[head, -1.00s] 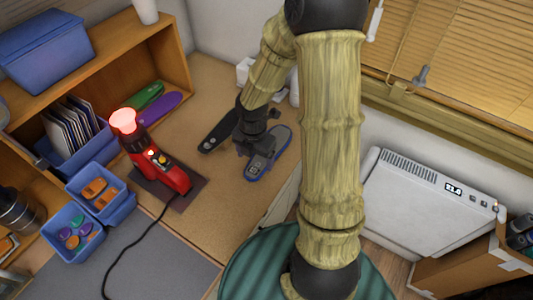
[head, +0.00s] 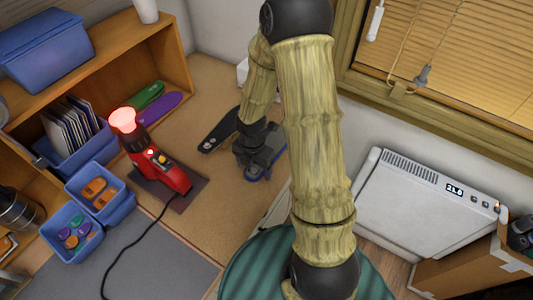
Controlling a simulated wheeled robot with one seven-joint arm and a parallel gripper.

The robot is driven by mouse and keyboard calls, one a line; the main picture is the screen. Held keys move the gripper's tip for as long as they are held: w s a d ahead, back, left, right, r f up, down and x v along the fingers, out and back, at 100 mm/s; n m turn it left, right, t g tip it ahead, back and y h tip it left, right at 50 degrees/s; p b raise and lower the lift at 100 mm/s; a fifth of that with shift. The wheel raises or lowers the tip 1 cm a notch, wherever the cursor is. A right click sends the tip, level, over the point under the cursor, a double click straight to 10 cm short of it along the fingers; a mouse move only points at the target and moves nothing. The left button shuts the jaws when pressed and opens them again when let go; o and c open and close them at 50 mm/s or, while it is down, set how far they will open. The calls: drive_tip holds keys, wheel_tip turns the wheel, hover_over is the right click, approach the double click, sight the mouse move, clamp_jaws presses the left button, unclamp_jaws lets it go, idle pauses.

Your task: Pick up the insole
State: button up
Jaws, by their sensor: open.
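A grey insole with a blue rim (head: 250,178) lies on the tan work surface (head: 215,215). Most of it is hidden beneath my gripper (head: 262,166), and only some of its blue edge shows. My gripper is open, over the insole; I cannot tell whether the fingers touch it. A black insole (head: 218,132) lies just left of my gripper. A purple insole (head: 158,107) and a green insole (head: 146,95) lie farther back by the shelf.
A red heat tool (head: 160,168) with a glowing top stands on a dark mat (head: 187,200), its cord running forward. Blue bins (head: 75,222) with small coloured pieces stand at left. A wooden shelf (head: 180,65) is behind. A white heater (head: 425,210) stands at right.

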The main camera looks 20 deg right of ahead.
drive_tip(key=c, duration=1.1)
drive_tip(key=shift+r, duration=0.1)
wheel_tip(320, 180, up, 10)
drive_tip(key=shift+f+p, duration=0.1)
drive_tip(key=shift+p, duration=0.75)
wheel_tip(320, 180, up, 3)
drive_tip(key=p, duration=0.8)
drive_tip(key=shift+w, duration=0.25)
